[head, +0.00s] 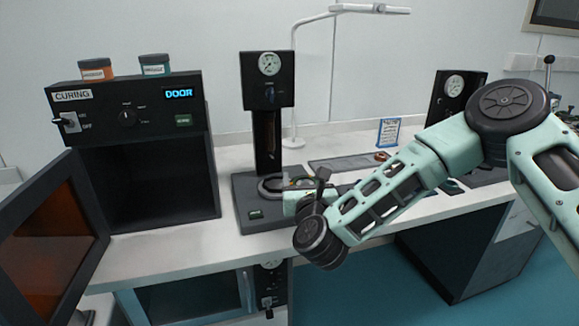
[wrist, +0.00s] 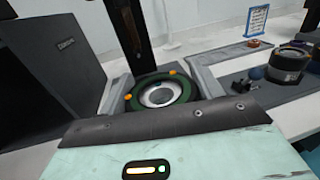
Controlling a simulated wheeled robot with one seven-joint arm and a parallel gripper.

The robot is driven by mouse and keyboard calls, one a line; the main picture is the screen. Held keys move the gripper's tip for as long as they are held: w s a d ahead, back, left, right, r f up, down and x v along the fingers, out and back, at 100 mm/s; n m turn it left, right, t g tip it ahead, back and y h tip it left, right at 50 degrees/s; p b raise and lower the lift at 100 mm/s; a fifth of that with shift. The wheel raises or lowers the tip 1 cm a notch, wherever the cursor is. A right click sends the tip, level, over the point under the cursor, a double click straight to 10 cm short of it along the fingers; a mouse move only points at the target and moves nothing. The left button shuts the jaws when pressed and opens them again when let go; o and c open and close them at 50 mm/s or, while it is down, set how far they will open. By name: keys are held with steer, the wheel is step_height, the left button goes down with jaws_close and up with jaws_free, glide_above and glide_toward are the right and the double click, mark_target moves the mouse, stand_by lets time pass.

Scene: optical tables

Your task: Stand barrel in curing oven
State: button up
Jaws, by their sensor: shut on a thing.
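The curing oven (head: 130,115) stands at the left in the head view. Its door (head: 50,245) is swung open, its chamber (head: 150,185) looks dark and empty, and its display reads DOOR. My gripper (wrist: 160,85) is shut on the barrel (wrist: 160,94), a round piece seen end-on with a green rim, orange dots and a pale ring around a dark centre. A grey finger lies on each side of it. In the head view my gripper (head: 298,190) is in front of the gauge stand, right of the oven; my wrist hides most of the barrel there.
The gauge stand (head: 267,85) with its dark base (head: 262,218) stands right of the oven. Two small jars (head: 96,69) (head: 155,65) sit on the oven top. A grey mat (head: 340,164) and a second gauge unit (head: 453,92) are farther right. The white bench (head: 165,250) is clear before the oven.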

steer(key=s+d+f, duration=0.6)
steer(key=d+f, duration=0.1)
steer(key=d, duration=0.2)
steer(key=s+d+f+m+h, duration=0.1)
steer(key=s+d+f, duration=0.5)
steer(key=d+f, duration=0.2)
steer(key=s+d+f, duration=0.5)
steer(key=d+f, duration=0.3)
steer(key=d, duration=0.4)
steer(key=shift+s+h, duration=0.3)
steer(key=shift+s, duration=0.1)
